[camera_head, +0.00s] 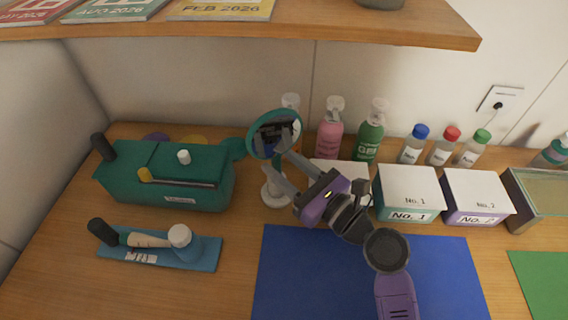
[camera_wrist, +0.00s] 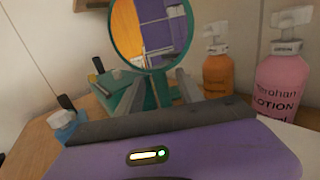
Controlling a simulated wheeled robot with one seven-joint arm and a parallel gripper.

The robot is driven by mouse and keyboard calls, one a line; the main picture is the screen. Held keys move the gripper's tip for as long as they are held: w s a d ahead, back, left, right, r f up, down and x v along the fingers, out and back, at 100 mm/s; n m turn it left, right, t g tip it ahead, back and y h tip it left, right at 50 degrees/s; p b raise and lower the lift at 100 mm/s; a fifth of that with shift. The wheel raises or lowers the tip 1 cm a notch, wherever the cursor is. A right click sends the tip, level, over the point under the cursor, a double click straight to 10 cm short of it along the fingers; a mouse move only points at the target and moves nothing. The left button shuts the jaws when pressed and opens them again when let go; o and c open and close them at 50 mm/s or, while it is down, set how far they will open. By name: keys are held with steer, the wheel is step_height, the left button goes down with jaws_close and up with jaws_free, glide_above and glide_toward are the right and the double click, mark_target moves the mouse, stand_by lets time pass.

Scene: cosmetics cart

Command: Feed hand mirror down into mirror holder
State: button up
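The hand mirror (camera_head: 275,133) is round with a green rim and stands nearly upright behind the blue mat. In the wrist view the mirror (camera_wrist: 152,28) faces me and reflects purple and orange shapes. Its green handle points down toward the white mirror holder (camera_head: 275,191), whose round base rests on the table. How deep the handle sits in the holder is hidden behind my fingers. My gripper (camera_head: 277,163) reaches in from the lower right. Its two fingers are spread on either side of the handle, with gaps showing in the wrist view (camera_wrist: 158,88).
A green case (camera_head: 165,175) and a blue tray (camera_head: 160,250) are at left. Pink (camera_head: 330,139) and green (camera_head: 369,140) bottles stand behind, with boxes No. 1 (camera_head: 408,184) and No. 2 (camera_head: 476,190) to the right. A shelf (camera_head: 330,32) overhangs the back.

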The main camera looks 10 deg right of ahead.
steer(key=shift+s+d+f, duration=0.15)
steer(key=shift+s+d, duration=0.1)
steer(key=shift+s, duration=0.05)
steer(key=b+v, duration=0.1)
steer(key=v, duration=0.6)
steer(key=shift+s, duration=0.1)
